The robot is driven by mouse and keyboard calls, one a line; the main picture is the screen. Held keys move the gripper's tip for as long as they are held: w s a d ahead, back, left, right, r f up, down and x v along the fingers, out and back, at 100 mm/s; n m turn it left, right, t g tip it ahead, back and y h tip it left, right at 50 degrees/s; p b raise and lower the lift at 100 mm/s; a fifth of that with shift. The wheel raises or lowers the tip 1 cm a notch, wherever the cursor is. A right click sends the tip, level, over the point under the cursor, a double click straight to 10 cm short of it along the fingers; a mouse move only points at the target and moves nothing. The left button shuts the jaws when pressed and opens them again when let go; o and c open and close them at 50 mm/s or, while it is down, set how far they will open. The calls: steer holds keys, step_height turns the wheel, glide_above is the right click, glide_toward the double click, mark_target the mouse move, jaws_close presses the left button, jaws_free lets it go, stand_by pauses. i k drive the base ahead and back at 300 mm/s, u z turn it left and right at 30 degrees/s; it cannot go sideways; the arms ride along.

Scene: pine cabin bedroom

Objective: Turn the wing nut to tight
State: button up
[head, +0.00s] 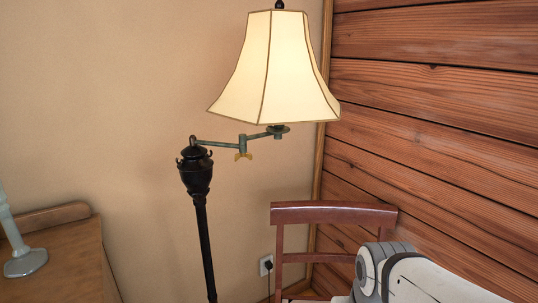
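A small brass-coloured wing nut (243,156) hangs under the middle joint of a floor lamp's green swing arm (222,143). Its wings spread roughly sideways; I cannot tell how tight it is. The swing arm runs from the lamp's black post (203,235) on the left to the holder under the cream shade (275,70) on the right. My gripper is not in the head view. Only a white and grey part of my arm shows at the bottom right, below and to the right of the lamp, well apart from the wing nut.
A reddish-brown wooden chair (333,213) stands behind my arm, right of the lamp post. A wooden desk (65,262) with a pale lamp base (25,263) is at the lower left. A wall outlet with a plug (266,265) is low behind. The air around the wing nut looks clear.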

mark_target(237, 156)
steer(key=z, duration=1.2)
steer(key=k, duration=1.25)
steer(key=u, duration=1.5)
steer(key=i, duration=1)
steer(key=u, duration=0.1)
